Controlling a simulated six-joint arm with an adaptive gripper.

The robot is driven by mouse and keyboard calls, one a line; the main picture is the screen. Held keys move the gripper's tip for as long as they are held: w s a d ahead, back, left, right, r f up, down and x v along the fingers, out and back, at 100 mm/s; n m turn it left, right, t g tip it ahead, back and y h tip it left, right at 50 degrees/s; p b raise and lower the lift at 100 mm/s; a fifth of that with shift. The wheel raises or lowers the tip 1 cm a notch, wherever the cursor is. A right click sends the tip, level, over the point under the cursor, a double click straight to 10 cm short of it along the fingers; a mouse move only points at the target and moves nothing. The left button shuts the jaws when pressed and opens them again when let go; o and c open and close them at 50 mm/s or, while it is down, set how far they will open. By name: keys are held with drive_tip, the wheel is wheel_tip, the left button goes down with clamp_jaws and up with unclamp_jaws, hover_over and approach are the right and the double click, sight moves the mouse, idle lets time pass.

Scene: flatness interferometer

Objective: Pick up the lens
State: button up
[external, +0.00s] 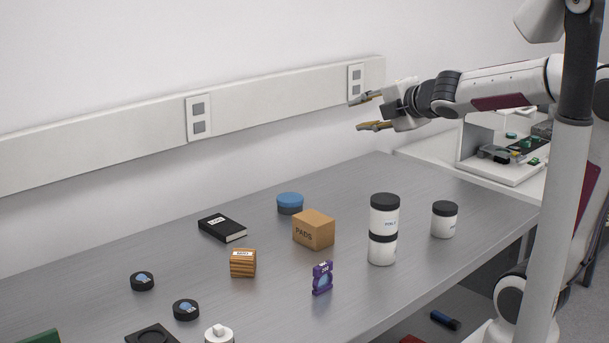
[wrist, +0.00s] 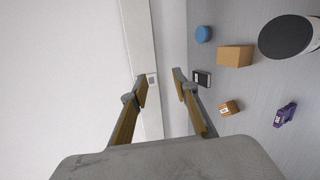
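A purple mount with a pale blue round glass, which looks like the lens (external: 322,279), stands upright near the front of the grey table (external: 270,308). It also shows at the right of the wrist view (wrist: 285,112). Two low black round pieces with bluish glass-like tops, one at the left (external: 142,281) and one closer to the front (external: 186,310), lie flat on the table; I cannot tell whether they are lenses too. My gripper (external: 367,112) is raised well above the table's back right, far from all of these. Its fingers (wrist: 160,78) are spread and empty.
Two stacked white jars (external: 382,250) stand right of the purple mount, with another jar (external: 444,220) farther right. A cardboard box (external: 314,230), wooden block (external: 243,264), black book (external: 222,228) and blue-topped tin (external: 290,203) stand behind. The table's back right is clear.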

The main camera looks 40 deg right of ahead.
drive_tip(key=w+a+n+y, duration=0.5)
drive_tip(key=w+a+n, duration=0.2)
drive_tip(key=n, duration=0.5)
drive_tip(key=n+g+y, duration=0.6)
drive_tip(key=n+g, duration=0.8)
drive_tip(key=n, duration=1)
hover_over(324, 263)
drive_tip(key=d, duration=0.2)
drive_tip(key=f, duration=2)
drive_tip(key=shift+a, duration=0.25)
wheel_tip(324, 263, down, 8)
drive_tip(key=shift+r, duration=0.15)
drive_tip(key=shift+a+f, duration=0.15)
drive_tip(key=shift+f, duration=0.15)
drive_tip(key=shift+a+f, duration=0.3)
